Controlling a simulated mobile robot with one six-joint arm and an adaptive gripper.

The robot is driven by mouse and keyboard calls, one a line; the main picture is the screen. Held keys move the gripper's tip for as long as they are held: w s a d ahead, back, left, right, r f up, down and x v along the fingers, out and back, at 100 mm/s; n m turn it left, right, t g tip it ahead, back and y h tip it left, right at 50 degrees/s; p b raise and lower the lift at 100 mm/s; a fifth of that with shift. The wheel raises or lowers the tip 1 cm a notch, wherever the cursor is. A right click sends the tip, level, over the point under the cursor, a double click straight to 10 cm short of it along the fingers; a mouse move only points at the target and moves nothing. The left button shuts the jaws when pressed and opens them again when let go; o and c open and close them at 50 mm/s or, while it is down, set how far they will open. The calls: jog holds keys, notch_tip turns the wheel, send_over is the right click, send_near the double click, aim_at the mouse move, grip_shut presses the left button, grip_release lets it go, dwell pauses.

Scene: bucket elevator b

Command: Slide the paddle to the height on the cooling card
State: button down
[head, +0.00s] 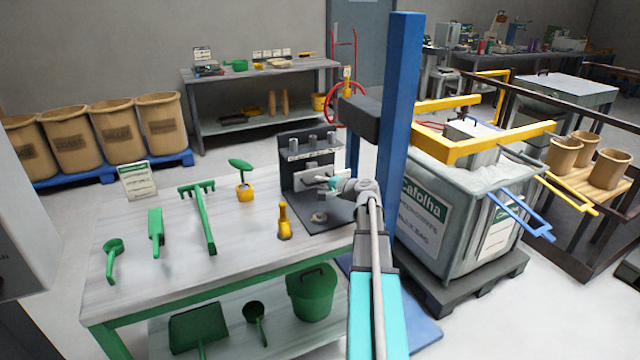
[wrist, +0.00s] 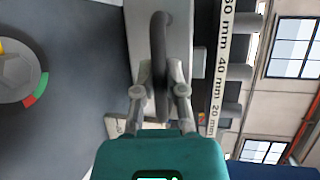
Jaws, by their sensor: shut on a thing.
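The paddle is a pale grey plate (wrist: 178,35) with a dark curved handle (wrist: 159,65), set against a dark stand (head: 297,178) on the table. My gripper (wrist: 158,92) is shut on the handle, one finger on each side. In the head view my gripper (head: 334,183) is at the stand's front, partly covering the plate. A white strip (wrist: 221,70) beside the plate reads 20 mm and 40 mm, plus a third mark that I cannot read surely. A white card (head: 138,181) with a green heading stands at the table's back left; its text is too small to read.
A blue column (head: 402,130) and a grey bin (head: 450,225) are at the right. The wrist view shows a red-green dial (wrist: 15,85).

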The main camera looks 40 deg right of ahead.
jog(key=c, duration=0.7)
grip_release()
jog(key=shift+f, duration=0.1)
